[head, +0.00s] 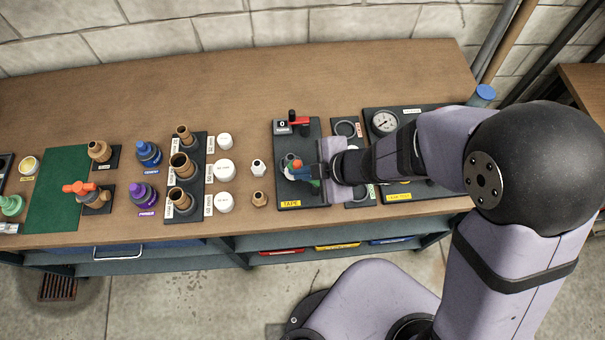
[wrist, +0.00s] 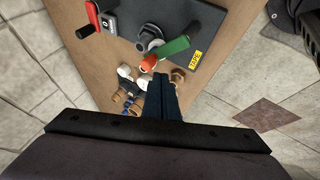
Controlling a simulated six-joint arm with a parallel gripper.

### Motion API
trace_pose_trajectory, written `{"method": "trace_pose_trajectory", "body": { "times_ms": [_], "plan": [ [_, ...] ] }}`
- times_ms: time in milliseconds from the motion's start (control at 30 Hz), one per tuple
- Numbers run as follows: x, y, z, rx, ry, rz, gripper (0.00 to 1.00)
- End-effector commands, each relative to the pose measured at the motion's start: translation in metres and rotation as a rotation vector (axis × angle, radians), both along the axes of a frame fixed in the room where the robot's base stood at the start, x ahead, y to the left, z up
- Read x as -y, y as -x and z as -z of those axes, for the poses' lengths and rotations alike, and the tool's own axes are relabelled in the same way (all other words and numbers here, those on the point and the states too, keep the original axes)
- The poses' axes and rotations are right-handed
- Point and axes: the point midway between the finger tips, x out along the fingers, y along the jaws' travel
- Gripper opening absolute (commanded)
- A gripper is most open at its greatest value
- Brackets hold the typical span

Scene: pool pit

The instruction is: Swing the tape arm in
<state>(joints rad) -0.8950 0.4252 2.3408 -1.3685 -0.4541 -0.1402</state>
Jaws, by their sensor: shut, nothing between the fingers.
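The dark tape plate (head: 284,185) with a yellow TAPE label lies on the bench; it also shows in the wrist view (wrist: 202,22). A green arm (wrist: 173,47) with an orange end (wrist: 149,63) sits beside a grey round fitting (wrist: 150,37) on the plate. The orange piece (head: 297,164) shows in the head view just left of my gripper. My gripper (wrist: 162,78) is shut and empty, its fingers pointing toward the orange end. Whether they touch it I cannot tell. In the head view my gripper partly hides the arm.
A red lever (head: 299,121) stands at the plate's back edge beside a counter (head: 282,127) reading 0. A gauge (head: 384,122) is on a panel to the right. Small white and brown fittings (head: 259,199) stand left of the plate. The bench behind is clear.

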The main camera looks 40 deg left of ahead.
Motion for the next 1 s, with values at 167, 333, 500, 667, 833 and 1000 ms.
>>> {"method": "trace_pose_trajectory", "body": {
  "times_ms": [167,333,500,667,833,1000],
  "plan": [
    [0.015,-0.003,-0.024,0.001,-0.002,0.002,0.00],
    [0.027,-0.004,-0.039,0.001,-0.002,0.001,0.00],
    [0.032,-0.004,-0.044,0.000,-0.001,0.001,0.00],
    [0.032,-0.004,-0.044,-0.001,0.000,0.001,0.00],
    [0.032,-0.004,-0.044,-0.001,0.000,0.001,0.00],
    [0.032,-0.004,-0.043,-0.001,0.000,0.001,0.00]
  ]
}}
